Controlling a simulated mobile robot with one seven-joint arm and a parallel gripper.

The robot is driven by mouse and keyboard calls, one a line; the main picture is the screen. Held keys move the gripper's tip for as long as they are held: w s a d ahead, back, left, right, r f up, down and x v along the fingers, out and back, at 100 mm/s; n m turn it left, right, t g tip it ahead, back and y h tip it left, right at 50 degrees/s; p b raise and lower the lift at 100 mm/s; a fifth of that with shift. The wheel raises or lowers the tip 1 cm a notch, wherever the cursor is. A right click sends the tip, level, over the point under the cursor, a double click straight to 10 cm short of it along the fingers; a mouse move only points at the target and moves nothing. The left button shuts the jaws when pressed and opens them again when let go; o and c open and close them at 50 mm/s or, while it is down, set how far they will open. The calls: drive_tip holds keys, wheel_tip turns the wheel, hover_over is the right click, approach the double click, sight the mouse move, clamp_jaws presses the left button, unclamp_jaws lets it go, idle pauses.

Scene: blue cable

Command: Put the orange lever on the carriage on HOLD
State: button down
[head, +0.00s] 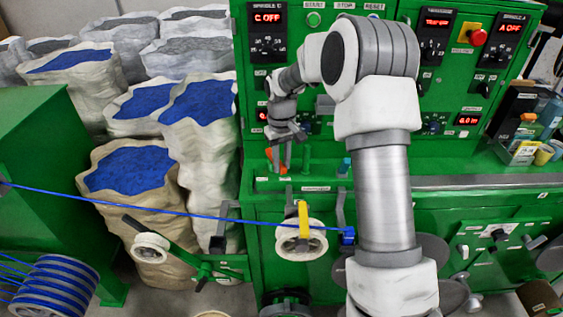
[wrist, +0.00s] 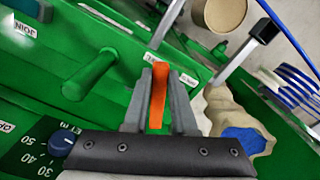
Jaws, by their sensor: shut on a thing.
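The orange lever (head: 277,161) stands up from the green carriage ledge (head: 262,187), at the left end of the machine front in the head view. My gripper (head: 287,155) reaches down to it from the arm. In the wrist view my gripper (wrist: 160,78) is shut on the orange lever (wrist: 157,97), which sits between the two grey fingers. The fingers hide part of its sides, and its lower part is hidden. I cannot read a HOLD mark or tell which position the lever is in.
A green peg (wrist: 92,75) stands just beside the lever. A blue cable (head: 180,212) runs across below, past a white roller (head: 300,240) with a yellow arm. A blue-topped dial (wrist: 63,140) is near the wrist. Sacks with blue granules (head: 135,168) stand at left.

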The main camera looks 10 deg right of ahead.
drive_tip(key=shift+a, duration=0.1)
drive_tip(key=a+m+b, duration=0.1)
drive_tip(key=m, duration=0.1)
drive_tip(key=shift+a+m, duration=0.1)
drive_tip(key=shift+m, duration=0.3)
drive_tip(key=a+m, duration=0.1)
drive_tip(key=m, duration=0.1)
drive_tip(key=shift+a+m, duration=0.1)
drive_tip(key=shift+m, duration=0.3)
drive_tip(key=shift+w+a+r+m, duration=0.1)
drive_tip(key=shift+w+a+m, duration=0.2)
drive_tip(key=shift+m, duration=0.5)
drive_tip(key=shift+w+a+f+m, duration=0.1)
drive_tip(key=shift+a+m, duration=0.25)
drive_tip(key=shift+m, duration=0.45)
drive_tip(key=shift+w+a+r+m, duration=0.15)
drive_tip(key=shift+a+m, duration=0.2)
drive_tip(key=shift+m, duration=0.45)
drive_tip(key=c, duration=0.7)
unclamp_jaws()
